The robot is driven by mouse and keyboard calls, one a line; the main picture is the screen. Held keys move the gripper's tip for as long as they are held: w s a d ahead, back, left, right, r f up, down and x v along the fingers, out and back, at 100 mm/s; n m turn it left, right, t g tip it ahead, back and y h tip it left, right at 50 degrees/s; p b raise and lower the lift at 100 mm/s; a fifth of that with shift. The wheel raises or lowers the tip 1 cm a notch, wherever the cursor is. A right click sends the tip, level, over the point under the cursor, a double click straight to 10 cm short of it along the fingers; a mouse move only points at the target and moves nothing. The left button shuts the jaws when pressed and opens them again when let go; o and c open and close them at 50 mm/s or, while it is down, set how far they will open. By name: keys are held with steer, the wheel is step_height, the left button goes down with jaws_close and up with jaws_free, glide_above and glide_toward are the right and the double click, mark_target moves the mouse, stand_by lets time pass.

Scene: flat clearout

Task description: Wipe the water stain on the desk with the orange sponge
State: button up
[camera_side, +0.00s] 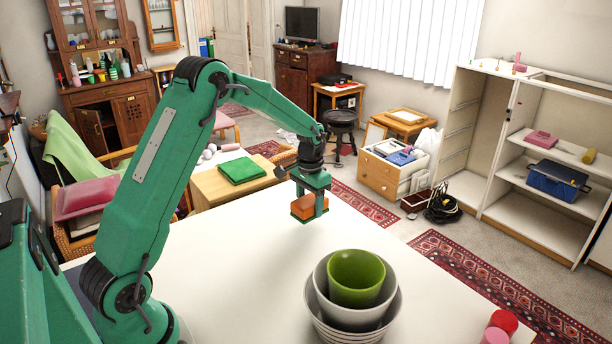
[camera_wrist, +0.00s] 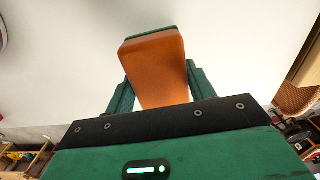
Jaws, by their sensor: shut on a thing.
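The orange sponge (camera_side: 305,206) has a green underside and is held between the fingers of my gripper (camera_side: 311,200), near the far edge of the white desk (camera_side: 250,262). In the wrist view the sponge (camera_wrist: 155,66) fills the space between the two green fingers of my gripper (camera_wrist: 155,85), which are shut on it. I cannot tell whether its underside touches the desk. No water stain can be made out on the desk in either view.
Nested pale bowls (camera_side: 317,312) with a green cup (camera_side: 356,278) inside stand on the desk's near right. Red and pink cylinders (camera_side: 503,323) are at the bottom right. The desk between the sponge and the bowls is clear. Furniture stands beyond the desk.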

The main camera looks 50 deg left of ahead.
steer(key=shift+r, duration=1.45)
steer(key=shift+d, duration=0.1)
